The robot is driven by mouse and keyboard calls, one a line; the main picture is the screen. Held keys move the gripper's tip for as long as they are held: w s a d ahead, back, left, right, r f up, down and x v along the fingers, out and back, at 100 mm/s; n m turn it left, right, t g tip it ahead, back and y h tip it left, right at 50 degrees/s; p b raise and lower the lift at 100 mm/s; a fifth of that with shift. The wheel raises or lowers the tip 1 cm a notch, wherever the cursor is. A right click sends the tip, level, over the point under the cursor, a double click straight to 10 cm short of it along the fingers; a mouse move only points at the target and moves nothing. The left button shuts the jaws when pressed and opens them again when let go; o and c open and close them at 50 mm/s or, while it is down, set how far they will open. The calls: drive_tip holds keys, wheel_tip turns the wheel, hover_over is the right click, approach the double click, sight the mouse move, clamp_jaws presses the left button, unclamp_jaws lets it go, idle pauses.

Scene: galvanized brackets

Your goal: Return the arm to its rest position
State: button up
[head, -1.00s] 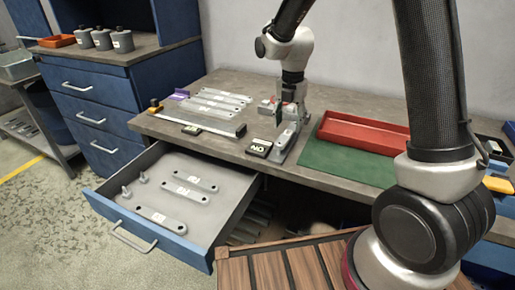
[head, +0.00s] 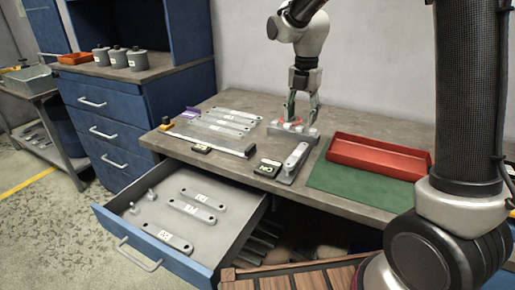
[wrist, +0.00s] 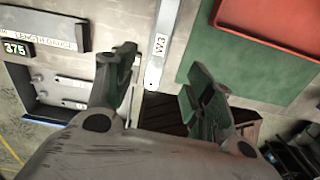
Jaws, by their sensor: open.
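My gripper (head: 301,116) hangs over the back part of the workbench (head: 235,174), with fingers pointing down, spread and empty. In the wrist view its two fingers (wrist: 163,82) are apart with nothing between the tips. A grey bracket (head: 295,158) lies on a dark plate in front of my gripper in the head view. A bracket labelled W3 (wrist: 157,50) shows beyond the fingers in the wrist view. The fingers partly cover small items behind them, and I cannot tell their exact height above the bench.
An open drawer (head: 228,243) holds several brackets and sticks out from the bench. A red tray (head: 375,163) sits on a green mat (head: 333,181) at the right. More brackets (head: 222,122) lie at the bench's left.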

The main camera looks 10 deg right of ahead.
drive_tip(key=s+d+r+m+t, duration=0.1)
drive_tip(key=s+d+r+m, duration=0.1)
drive_tip(key=s+d+m, duration=0.3)
drive_tip(key=s+d+r+m+t, duration=0.2)
drive_tip(key=s+d+m, duration=0.3)
drive_tip(key=s+m, duration=0.8)
drive_tip(key=s+d+r+m+t, duration=0.1)
drive_tip(key=s+d+r+m, duration=0.3)
drive_tip(key=s+m, duration=0.5)
drive_tip(key=shift+d+r+m, duration=0.2)
drive_tip(key=shift+d+m, duration=0.25)
drive_tip(key=shift+m, duration=0.35)
